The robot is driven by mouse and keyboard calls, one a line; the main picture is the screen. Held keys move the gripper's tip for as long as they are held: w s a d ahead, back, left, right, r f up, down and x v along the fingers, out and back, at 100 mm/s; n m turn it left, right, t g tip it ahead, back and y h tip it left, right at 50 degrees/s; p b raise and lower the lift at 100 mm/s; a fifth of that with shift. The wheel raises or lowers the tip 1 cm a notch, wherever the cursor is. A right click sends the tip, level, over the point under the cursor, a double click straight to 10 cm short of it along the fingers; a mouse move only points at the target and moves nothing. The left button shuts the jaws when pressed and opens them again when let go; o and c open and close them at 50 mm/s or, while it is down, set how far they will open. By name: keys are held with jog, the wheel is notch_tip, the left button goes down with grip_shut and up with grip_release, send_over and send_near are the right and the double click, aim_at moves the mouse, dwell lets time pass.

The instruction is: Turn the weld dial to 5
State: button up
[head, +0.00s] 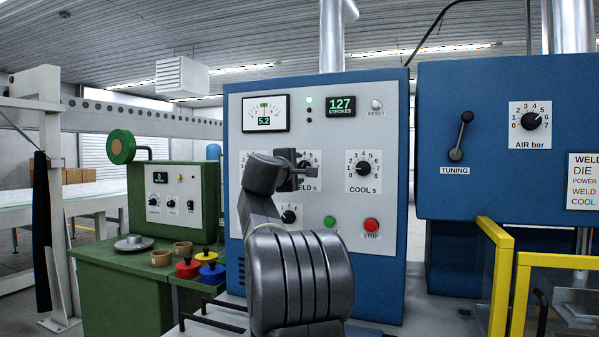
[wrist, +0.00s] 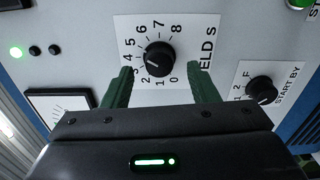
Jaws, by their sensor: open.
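The weld dial (wrist: 159,58) is a black round knob on a white scale plate marked 0 to 8, with the label "ELD s" partly covered. Its pointer seems to face the low numbers, around 2 or 3, but I cannot read it exactly. My gripper (wrist: 160,78) is open, with one green finger on each side of the knob's lower part in the wrist view. I cannot tell whether the fingers touch it.
The COOL s dial (head: 363,168) is right of my gripper, with a green button (head: 330,221) and red STOP button (head: 371,225) below. The START BY dial (wrist: 262,90) is close to one finger. A meter (head: 266,113) is above. Yellow guard rails (head: 497,270) stand at right.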

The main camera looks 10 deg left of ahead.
jog(key=s+a+b, duration=0.2)
jog(key=s, duration=0.9)
jog(key=shift+s, duration=0.2)
jog(key=shift+w+a, duration=0.1)
jog(key=w+d+p, duration=0.1)
jog(key=w, duration=0.3)
jog(key=w+p, duration=0.1)
jog(key=w, duration=0.4)
jog(key=w+d+p, duration=0.1)
jog(key=w, duration=0.3)
jog(key=shift+w+d, duration=0.2)
jog(key=shift+d, duration=0.1)
jog(key=shift+s, duration=0.1)
